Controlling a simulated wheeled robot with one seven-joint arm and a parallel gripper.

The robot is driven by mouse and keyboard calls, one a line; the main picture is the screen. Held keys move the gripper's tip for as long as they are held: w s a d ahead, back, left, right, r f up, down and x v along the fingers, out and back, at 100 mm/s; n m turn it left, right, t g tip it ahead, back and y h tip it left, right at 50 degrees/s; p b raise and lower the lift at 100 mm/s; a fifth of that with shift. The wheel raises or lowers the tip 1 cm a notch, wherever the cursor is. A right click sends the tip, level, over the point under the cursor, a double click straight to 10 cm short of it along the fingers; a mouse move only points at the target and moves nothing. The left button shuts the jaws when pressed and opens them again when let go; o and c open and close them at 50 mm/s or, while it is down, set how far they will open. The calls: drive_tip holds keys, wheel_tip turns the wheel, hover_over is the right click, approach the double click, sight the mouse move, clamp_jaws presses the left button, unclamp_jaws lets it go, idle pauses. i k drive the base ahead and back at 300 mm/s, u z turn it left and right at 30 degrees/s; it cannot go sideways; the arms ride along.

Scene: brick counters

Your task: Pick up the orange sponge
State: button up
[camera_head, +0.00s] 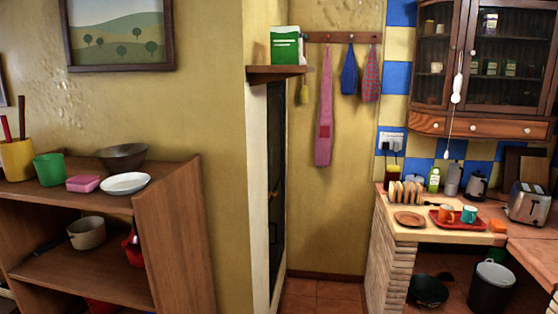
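A small orange block that looks like the orange sponge (498,226) lies on the brick counter (436,237) at the right. It sits just right of a red tray (455,225) and left of a toaster (529,203). It is small in view, so its texture cannot be told. My gripper is not in view.
The tray holds an orange mug (446,214) and a teal mug (468,214). A toast rack (404,193) and a wooden plate (409,220) are at the counter's left. A wooden shelf unit (178,235) stands at left, carrying a pink box-like item (83,183). Floor shows between.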

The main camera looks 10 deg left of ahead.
sight(498, 226)
drive_tip(key=z, duration=0.35)
drive_tip(key=i, duration=0.55)
drive_tip(key=z, duration=0.75)
drive_tip(key=i, duration=1)
drive_tip(key=u, duration=0.5)
drive_tip(key=i, duration=0.85)
drive_tip(key=u, duration=0.55)
